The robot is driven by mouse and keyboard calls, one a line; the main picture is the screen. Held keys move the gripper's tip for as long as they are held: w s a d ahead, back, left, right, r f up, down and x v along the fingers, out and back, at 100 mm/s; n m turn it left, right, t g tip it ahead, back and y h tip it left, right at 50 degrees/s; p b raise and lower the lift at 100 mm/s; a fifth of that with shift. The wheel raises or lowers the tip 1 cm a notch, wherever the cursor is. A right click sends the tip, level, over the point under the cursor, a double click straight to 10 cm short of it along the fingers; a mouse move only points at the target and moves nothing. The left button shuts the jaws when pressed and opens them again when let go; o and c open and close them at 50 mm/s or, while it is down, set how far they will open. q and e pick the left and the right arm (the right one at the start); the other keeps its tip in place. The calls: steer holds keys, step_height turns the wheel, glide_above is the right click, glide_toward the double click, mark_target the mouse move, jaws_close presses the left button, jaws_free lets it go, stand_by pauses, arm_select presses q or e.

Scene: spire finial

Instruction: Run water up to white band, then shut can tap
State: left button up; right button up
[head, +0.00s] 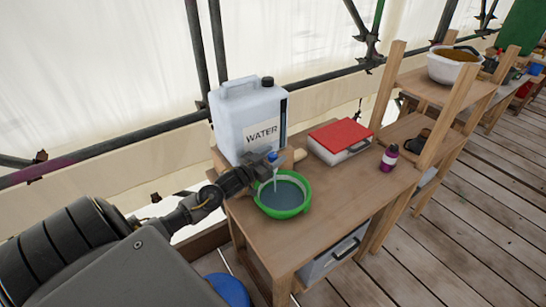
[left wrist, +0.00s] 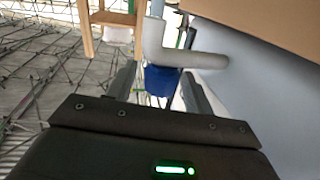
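The white water can (head: 250,115), labelled WATER, stands upright at the back left of the wooden bench. Its tap has a blue handle (left wrist: 162,80) and a pale spout pipe (left wrist: 185,57). A thin stream of water falls into the green bowl (head: 305,203), which holds grey-blue water. My left gripper (head: 270,160) is at the tap, over the bowl's back edge. In the left wrist view its fingers (left wrist: 160,88) stand apart on either side of the blue handle, with a narrow gap at the left. My right gripper is out of view.
A red-lidded box (head: 340,138) and a purple bottle (head: 389,158) stand on the bench (head: 345,200) right of the bowl. A shelf post (head: 435,125) rises at the right. A blue round thing (head: 228,289) is low beside the bench. The bench front is clear.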

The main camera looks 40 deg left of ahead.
arm_select(q)
steer(key=shift+s+f, duration=0.15)
steer(key=shift+s, duration=0.2)
steer(key=s+a+b, duration=0.1)
steer(key=s+b, duration=0.2)
steer(key=s, duration=0.7)
steer(key=shift+d, duration=0.1)
